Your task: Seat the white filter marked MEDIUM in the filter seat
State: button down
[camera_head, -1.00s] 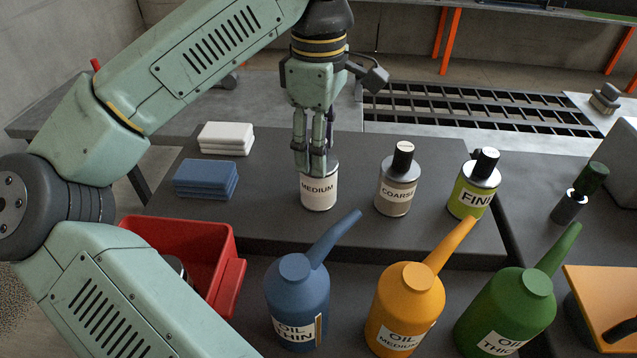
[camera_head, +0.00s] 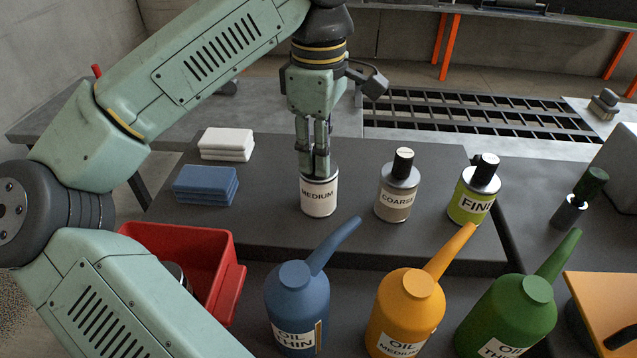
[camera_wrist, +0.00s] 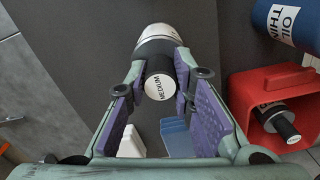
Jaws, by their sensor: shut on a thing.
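The white filter marked MEDIUM (camera_head: 319,197) stands upright on the dark raised table, left of the other two filters. My gripper (camera_head: 314,170) points straight down over it and is shut on its black top knob. In the wrist view the knob (camera_wrist: 160,82), with a MEDIUM label on its end, sits between the purple pads of my gripper (camera_wrist: 158,90). The filter's base looks to be at the table surface; I cannot tell whether any gap is under it. I cannot make out the filter seat for certain in these views.
The COARSE filter (camera_head: 397,192) and the green FINE filter (camera_head: 473,194) stand to the right. Blue (camera_head: 205,186) and white (camera_head: 227,143) cloth stacks lie left. In front are a red bin (camera_head: 224,262) holding a filter, and blue (camera_head: 296,305), orange (camera_head: 404,310) and green (camera_head: 508,315) oil cans.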

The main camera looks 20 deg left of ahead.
jog(key=shift+r+p, duration=1.7)
jog(key=shift+r, duration=0.35)
jog(key=shift+d, duration=0.1)
